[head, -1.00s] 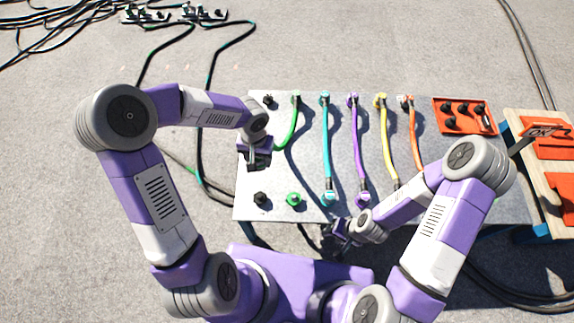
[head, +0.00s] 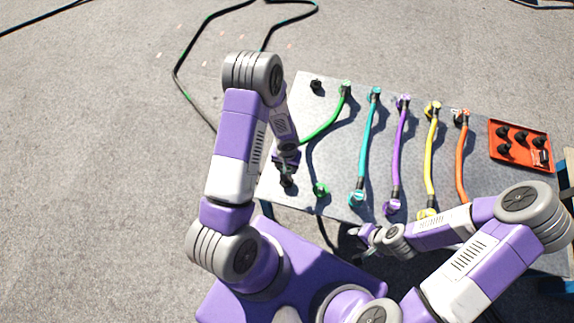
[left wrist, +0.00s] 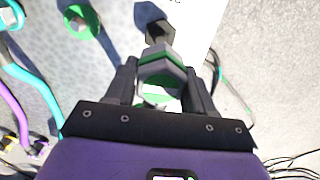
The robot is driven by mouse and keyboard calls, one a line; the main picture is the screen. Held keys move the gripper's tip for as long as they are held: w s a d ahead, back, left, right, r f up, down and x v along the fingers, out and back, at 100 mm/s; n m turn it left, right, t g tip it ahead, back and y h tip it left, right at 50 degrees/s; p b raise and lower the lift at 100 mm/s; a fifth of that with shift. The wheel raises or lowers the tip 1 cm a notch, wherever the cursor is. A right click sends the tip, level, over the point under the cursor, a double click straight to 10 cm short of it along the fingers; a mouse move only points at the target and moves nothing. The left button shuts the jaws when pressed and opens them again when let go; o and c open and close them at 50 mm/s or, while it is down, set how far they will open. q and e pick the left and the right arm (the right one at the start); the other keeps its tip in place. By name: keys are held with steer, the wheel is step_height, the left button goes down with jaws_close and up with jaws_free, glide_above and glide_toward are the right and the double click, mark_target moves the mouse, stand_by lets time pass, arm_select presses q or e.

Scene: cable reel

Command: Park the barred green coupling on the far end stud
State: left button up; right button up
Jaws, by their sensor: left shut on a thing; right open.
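My left gripper (head: 287,172) is shut on the green coupling (left wrist: 160,75), a grey hex body with a green band, seen between the fingers in the left wrist view. The green cable (head: 325,130) runs from the far row to this gripper. A black stud (left wrist: 158,32) is just beyond the coupling in the left wrist view; I cannot tell whether they touch. Another black stud (head: 316,86) stands bare at the plate's far left corner. A green socket (head: 320,189) is right of my left gripper. My right gripper (head: 362,237) is open and empty near the plate's front edge.
Teal (head: 366,140), purple (head: 399,150), yellow (head: 429,150) and orange (head: 460,155) cables cross the metal plate (head: 285,130) to the right. A red tray (head: 500,158) with several black caps lies at its right end. Loose black cable lies on the floor behind.

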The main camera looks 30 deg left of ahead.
arm_select(q)
step_height(320, 180, down, 7)
steer(key=b, duration=0.5)
steer(key=shift+f, duration=0.2)
steer(key=shift+f+b, duration=0.45)
steer(key=shift+b, duration=0.3)
steer(key=shift+b, duration=0.5)
steer(key=shift+f, duration=0.35)
steer(key=o, duration=1.2)
steer(key=shift+o, duration=0.2)
steer(key=shift+r+p, duration=1.6)
steer(key=shift+r, duration=2.15)
